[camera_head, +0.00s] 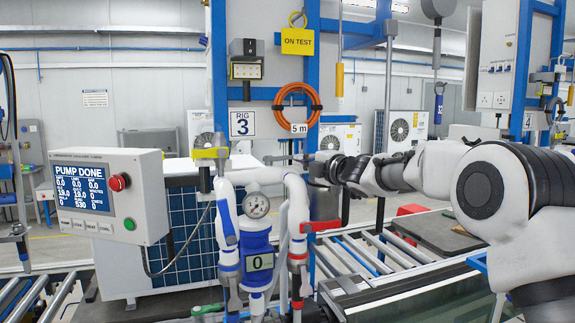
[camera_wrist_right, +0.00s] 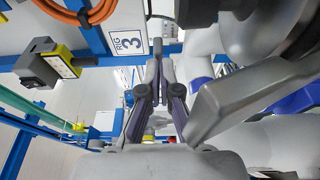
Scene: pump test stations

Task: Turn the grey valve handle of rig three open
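Rig three is marked by a "RIG 3" sign (camera_head: 242,124), also in the wrist view (camera_wrist_right: 128,41). Its pipework holds a round gauge (camera_head: 256,205), a blue meter reading 0 (camera_head: 258,262) and hoses with blue and red bands. My right gripper (camera_head: 322,168) reaches in from the right, at the right side of this pipework. A dark grey piece (camera_head: 325,204) shows just below it; I cannot tell if it is the valve handle. In the wrist view the right gripper's fingers (camera_wrist_right: 160,65) are close together around a thin grey piece; contact is unclear. My left gripper is not in view.
A control box (camera_head: 105,200) reading "PUMP DONE" stands at left. A red lever (camera_head: 320,226) sits below the gripper. An orange cable coil (camera_head: 297,106) hangs above. A large grey bar (camera_wrist_right: 240,100) lies close beside the fingers. A roller conveyor (camera_head: 365,252) runs behind.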

